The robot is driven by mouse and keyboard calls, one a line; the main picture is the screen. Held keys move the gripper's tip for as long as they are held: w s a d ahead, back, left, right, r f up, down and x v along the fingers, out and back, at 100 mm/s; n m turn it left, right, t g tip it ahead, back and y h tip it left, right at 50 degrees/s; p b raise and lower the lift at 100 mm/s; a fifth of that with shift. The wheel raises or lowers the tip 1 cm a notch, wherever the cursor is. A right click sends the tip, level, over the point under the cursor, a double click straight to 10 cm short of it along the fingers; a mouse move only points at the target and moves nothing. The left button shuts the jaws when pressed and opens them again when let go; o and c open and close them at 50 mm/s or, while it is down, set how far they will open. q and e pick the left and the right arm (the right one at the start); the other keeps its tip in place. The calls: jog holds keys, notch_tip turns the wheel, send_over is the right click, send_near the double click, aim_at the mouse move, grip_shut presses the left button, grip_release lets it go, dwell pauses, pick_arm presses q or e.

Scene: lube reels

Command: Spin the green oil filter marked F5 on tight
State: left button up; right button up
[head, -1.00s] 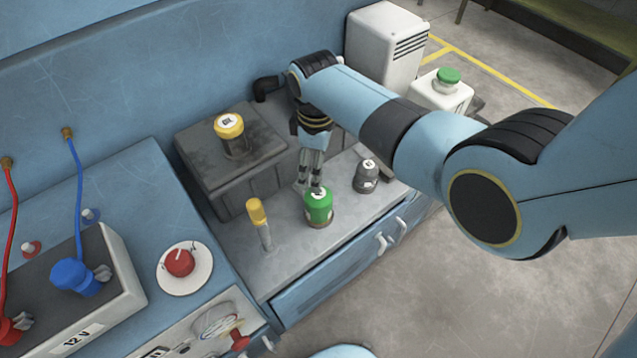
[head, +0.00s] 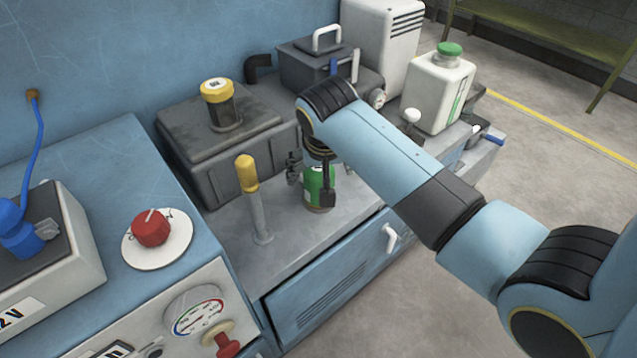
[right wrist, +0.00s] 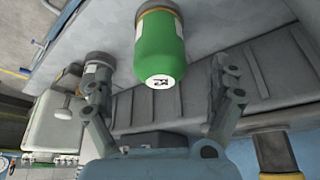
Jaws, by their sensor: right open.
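The green oil filter (head: 316,184) stands upright on the grey bench top, partly hidden by my right gripper (head: 311,181). In the right wrist view the green filter (right wrist: 161,48) hangs between the spread fingers, with a white label on its end whose marking is hard to read. My right gripper (right wrist: 160,80) is open there, one finger on each side, with gaps visible to the filter. In the head view the fingers are low beside the filter; contact cannot be told. My left gripper is not in view.
A yellow-handled post (head: 251,195) stands left of the filter. A dark box with a yellow-capped filter (head: 218,95) is behind it. A grey canister (right wrist: 97,68) shows in the right wrist view. A white jug (head: 437,90) stands at the back right.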

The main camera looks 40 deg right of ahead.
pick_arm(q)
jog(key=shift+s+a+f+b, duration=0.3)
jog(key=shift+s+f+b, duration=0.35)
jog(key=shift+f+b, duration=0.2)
pick_arm(e)
jog(key=x, duration=0.8)
jog(key=shift+c, duration=0.2)
jog(key=c, duration=1.4)
jog(key=shift+m+g+h, duration=0.4)
jog(key=shift+m, duration=0.8)
jog(key=shift+f+m+g+h, duration=0.1)
jog(key=shift+m+g+h, duration=0.2)
jog(key=shift+m, duration=0.8)
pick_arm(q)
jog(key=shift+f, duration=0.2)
pick_arm(e)
jog(key=shift+m, duration=0.3)
